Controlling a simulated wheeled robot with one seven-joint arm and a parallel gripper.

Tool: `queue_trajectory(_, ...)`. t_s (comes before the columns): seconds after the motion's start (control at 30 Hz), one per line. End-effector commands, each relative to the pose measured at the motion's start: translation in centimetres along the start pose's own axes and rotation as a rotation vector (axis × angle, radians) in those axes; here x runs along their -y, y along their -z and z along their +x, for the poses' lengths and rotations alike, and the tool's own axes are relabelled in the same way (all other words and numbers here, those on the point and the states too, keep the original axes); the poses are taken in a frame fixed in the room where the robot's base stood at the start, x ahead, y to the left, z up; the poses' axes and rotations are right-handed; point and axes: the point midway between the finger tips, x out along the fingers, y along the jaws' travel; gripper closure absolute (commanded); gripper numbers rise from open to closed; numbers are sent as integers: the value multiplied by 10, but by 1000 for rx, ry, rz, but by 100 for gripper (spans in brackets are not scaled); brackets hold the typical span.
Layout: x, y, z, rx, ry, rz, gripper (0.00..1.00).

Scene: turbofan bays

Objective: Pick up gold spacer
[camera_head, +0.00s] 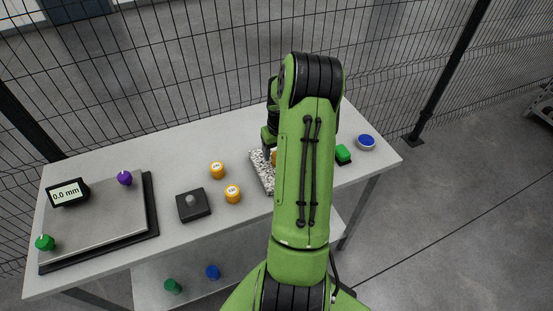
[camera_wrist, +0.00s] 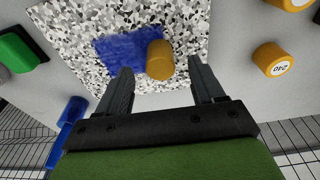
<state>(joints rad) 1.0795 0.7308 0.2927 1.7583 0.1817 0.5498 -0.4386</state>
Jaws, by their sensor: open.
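A gold spacer (camera_wrist: 160,60), a short plain cylinder, is on a black-and-white speckled plate (camera_wrist: 190,25) beside a blue patch (camera_wrist: 125,50). In the wrist view my gripper (camera_wrist: 161,72) is open, with one finger on each side of the spacer and clear gaps between. Nothing is held. In the head view my arm hides most of the speckled plate (camera_head: 258,173). Only a sliver of the spacer (camera_head: 274,157) shows there, and the fingertips are largely hidden.
Two orange labelled cylinders (camera_head: 217,170) (camera_head: 232,193) stand left of the plate, near a dark block (camera_head: 193,206) with a grey knob. A green piece (camera_head: 343,154) and a blue round piece (camera_head: 366,142) are at right. A measuring plate (camera_head: 100,222) fills the left.

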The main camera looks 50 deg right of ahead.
Motion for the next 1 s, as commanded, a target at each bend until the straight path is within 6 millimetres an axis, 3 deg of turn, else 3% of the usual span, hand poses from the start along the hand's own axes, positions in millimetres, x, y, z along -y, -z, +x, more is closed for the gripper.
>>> queue_trajectory(0.17, 1, 1, 31, 3, 3, -1, 32)
queue_trajectory(0.4, 1, 1, 35, 0, 0, -1, 32)
queue_trajectory(0.83, 1, 1, 34, 0, 0, 0, 97)
queue_trajectory(1.0, 1, 1, 34, 0, 0, 0, 100)
